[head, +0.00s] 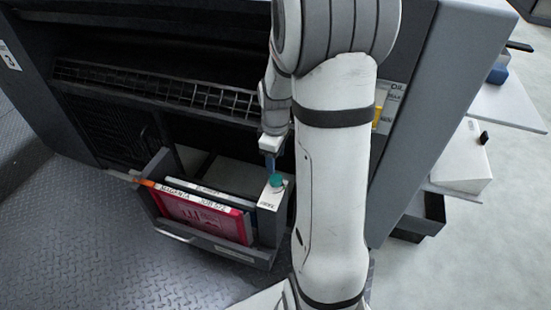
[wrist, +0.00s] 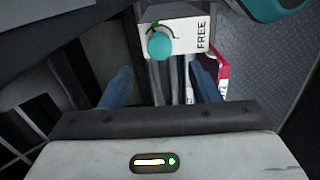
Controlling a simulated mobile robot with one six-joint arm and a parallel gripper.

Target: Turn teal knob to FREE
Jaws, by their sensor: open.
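The teal knob (head: 276,181) is a small round cap on a white plate (head: 269,199) at the right end of an open drawer. In the wrist view the knob (wrist: 160,45) lies ahead of the fingertips, about midway between them. The word FREE stands on the plate (wrist: 180,30) right of the knob, and a dark curved line with a green mark is partly hidden behind the knob. My gripper (wrist: 160,67) is open and empty, with blue fingers. In the head view my gripper (head: 270,163) is just above the knob; contact cannot be told.
The open drawer (head: 220,250) holds a magenta cartridge (head: 203,217) with a labelled top edge. An orange-tipped handle (head: 142,181) sticks out at its left. The dark cabinet (head: 110,75) rises behind. A white box (head: 461,160) stands far right. Patterned floor (head: 70,250) is clear at left.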

